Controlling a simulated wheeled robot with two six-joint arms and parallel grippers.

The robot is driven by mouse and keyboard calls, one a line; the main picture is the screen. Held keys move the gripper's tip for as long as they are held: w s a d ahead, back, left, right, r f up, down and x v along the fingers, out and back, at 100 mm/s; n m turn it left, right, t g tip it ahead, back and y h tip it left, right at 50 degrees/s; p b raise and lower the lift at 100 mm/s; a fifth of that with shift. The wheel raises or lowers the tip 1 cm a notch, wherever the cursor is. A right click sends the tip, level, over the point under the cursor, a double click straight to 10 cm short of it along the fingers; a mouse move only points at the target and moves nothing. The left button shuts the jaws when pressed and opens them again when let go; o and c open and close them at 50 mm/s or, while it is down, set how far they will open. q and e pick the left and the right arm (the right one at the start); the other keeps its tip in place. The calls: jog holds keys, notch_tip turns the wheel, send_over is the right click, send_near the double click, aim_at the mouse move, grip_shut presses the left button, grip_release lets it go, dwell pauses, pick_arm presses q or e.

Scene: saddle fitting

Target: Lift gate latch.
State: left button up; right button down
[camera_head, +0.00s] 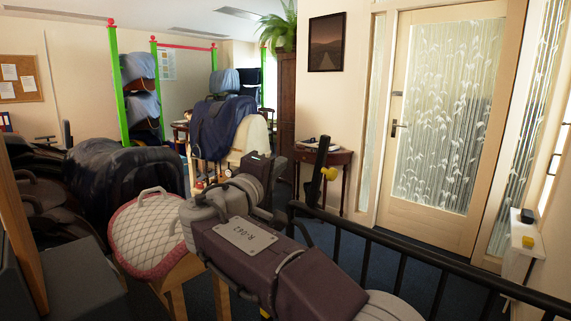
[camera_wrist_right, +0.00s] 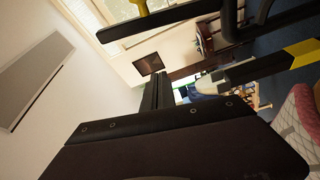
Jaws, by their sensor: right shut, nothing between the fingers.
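The black metal gate (camera_head: 405,260) runs along the lower right. At its left end stands a dark upright bar (camera_head: 321,165) with a yellow knob (camera_head: 330,174), which looks like the latch. In the right wrist view a black bar (camera_wrist_right: 165,22) with a yellow knob (camera_wrist_right: 138,6) crosses the top, beyond the fingers. My right gripper (camera_head: 276,172) is just left of the upright bar in the head view, with a gap between them. Its dark fingers (camera_wrist_right: 158,92) are shut and empty in the wrist view. My left gripper is not in view.
A quilted pink-and-white saddle pad (camera_head: 150,232) lies on a wooden stand below my right arm. Covered saddles (camera_head: 125,175) stand at the left. A small side table (camera_head: 328,158) and a glazed door (camera_head: 440,120) are beyond the gate.

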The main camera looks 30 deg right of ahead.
jog(key=s+a, duration=0.3)
jog(key=s, duration=0.2)
jog(key=shift+a, duration=0.15)
jog(key=shift+s, duration=0.1)
